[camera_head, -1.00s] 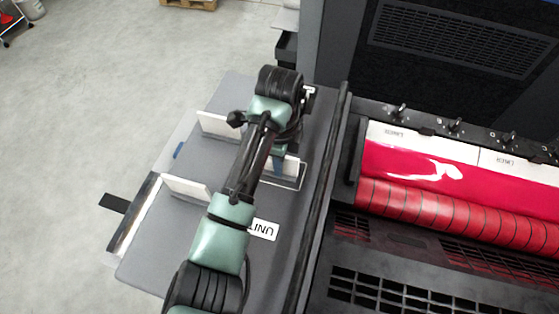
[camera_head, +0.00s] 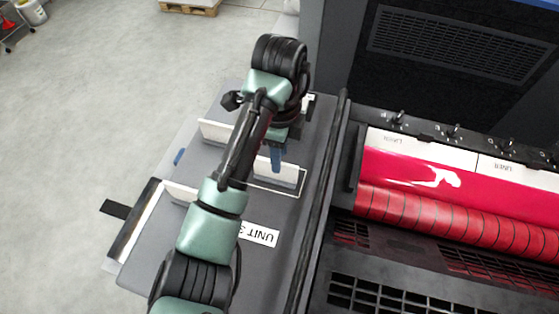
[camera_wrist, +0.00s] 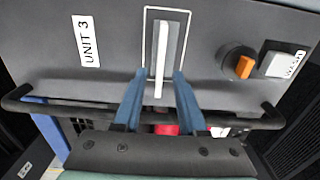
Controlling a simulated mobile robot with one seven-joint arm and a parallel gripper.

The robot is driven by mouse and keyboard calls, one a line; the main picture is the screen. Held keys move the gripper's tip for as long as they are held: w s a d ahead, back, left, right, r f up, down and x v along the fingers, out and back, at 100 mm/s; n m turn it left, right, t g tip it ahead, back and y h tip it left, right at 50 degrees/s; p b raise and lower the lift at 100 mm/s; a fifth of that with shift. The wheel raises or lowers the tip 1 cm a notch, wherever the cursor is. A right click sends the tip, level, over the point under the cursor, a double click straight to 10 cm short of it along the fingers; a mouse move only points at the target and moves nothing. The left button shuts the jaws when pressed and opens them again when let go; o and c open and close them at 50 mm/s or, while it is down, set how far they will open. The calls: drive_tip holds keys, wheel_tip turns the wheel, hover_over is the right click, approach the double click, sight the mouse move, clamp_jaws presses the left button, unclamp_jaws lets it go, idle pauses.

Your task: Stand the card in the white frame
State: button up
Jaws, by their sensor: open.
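The white frame (camera_head: 299,190) is a thin white outline on the grey top, also seen in the wrist view (camera_wrist: 147,40). A pale card (camera_head: 285,174) stands upright on its edge inside this outline. In the wrist view the card (camera_wrist: 159,60) shows nearly edge-on, as a narrow white strip. My gripper (camera_head: 279,160) is over the card, with its blue fingers apart. In the wrist view the open fingertips (camera_wrist: 157,75) are on either side of the card's near end, with visible gaps. Part of the card is hidden by my arm in the head view.
Two more pale upright plates stand at left, a back one (camera_head: 215,131) and a front one (camera_head: 179,191). A UNIT 3 label (camera_head: 259,235) lies near the frame. A black rail (camera_head: 322,190) borders the top.

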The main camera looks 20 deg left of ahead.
wheel_tip(320, 180, up, 5)
drive_tip(key=shift+r+p, duration=0.2)
drive_tip(key=shift+p, duration=0.85)
drive_tip(key=w+d+r+n+t+h, duration=0.1)
drive_tip(key=w+d+r+n+t, duration=0.1)
drive_tip(key=w+d+r+t, duration=0.5)
drive_tip(key=w+d+r+n+t+h, duration=0.1)
drive_tip(key=w+d+r+n+t, duration=0.2)
drive_tip(key=d+r, duration=0.5)
wheel_tip(320, 180, up, 17)
drive_tip(key=n+t+h, duration=0.2)
drive_tip(key=n+t, duration=0.1)
drive_tip(key=t, duration=0.4)
drive_tip(key=s+a+r+n+t+y, duration=0.2)
drive_tip(key=s+r+n+t, duration=0.3)
drive_tip(key=s+r, duration=0.4)
drive_tip(key=s+a+r+n+t+y, duration=0.2)
drive_tip(key=s+r+n+t, duration=0.3)
drive_tip(key=s+r, duration=0.4)
drive_tip(key=shift+a+r, duration=0.2)
drive_tip(key=shift+r, duration=0.7)
